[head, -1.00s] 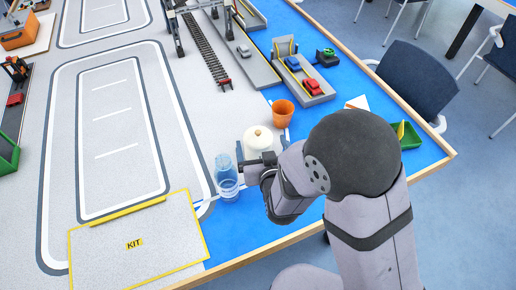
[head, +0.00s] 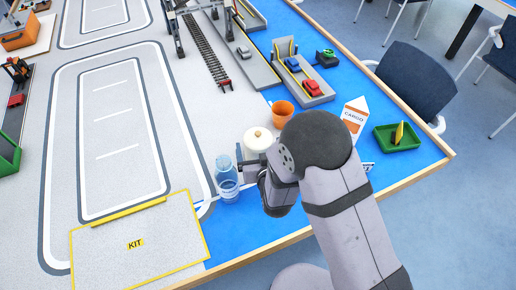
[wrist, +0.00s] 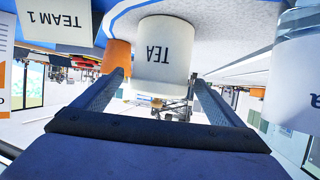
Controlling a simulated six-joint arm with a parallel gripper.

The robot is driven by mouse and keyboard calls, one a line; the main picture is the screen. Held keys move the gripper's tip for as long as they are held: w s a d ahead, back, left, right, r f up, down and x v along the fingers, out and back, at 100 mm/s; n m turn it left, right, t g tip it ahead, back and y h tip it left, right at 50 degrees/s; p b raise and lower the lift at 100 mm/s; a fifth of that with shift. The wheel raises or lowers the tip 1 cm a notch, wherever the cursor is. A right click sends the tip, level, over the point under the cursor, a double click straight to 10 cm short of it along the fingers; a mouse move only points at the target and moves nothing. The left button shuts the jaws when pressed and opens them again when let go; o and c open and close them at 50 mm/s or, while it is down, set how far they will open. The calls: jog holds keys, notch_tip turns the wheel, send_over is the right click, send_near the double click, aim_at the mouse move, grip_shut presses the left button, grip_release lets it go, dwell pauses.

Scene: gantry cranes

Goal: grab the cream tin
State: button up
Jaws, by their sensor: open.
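The cream tin (head: 257,139) is a round, lidded canister standing upright on the table, right of the bottle in the head view. In the wrist view the tin (wrist: 165,50) appears upside down with the word TEA on its side. My gripper (wrist: 157,80) is open, one finger towards each side of the tin, with no clear contact. I cannot tell whether the fingertips reach around it. In the head view my wrist hides the tin's lower right part.
A clear blue bottle (head: 227,184) stands close beside my gripper. An orange cup (head: 282,112) is behind the tin. A CARGO carton (head: 354,117) and a green tray (head: 385,142) with a yellow thing stand to the right. A KIT board (head: 165,255) lies at front left.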

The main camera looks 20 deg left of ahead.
jog(key=shift+x, duration=1.65)
jog(key=c, duration=1.2)
jog(key=shift+r, duration=0.1)
jog(key=shift+r+b, duration=0.35)
jog(key=shift+r, duration=4.6)
